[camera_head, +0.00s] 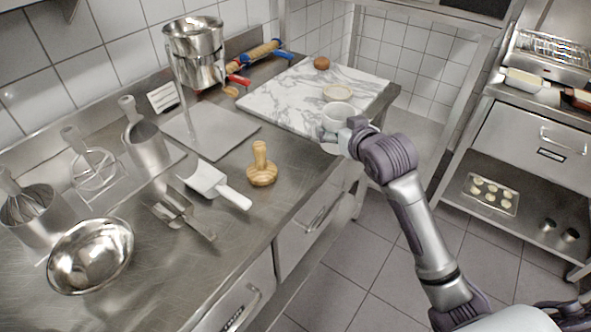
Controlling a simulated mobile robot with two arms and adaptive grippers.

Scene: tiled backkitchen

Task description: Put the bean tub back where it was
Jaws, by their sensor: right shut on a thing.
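A white round tub (337,112), which I take to be the bean tub, is at the front edge of the marble slab (285,98). My right gripper (333,133) reaches in from the right and is shut on the tub at its near side. The gripper and wrist hide part of the tub, and I cannot tell whether it touches the slab or is held just above it. The tub's contents are not clear. My left gripper is not in view.
Bare steel counter (300,164) lies in front of the slab.

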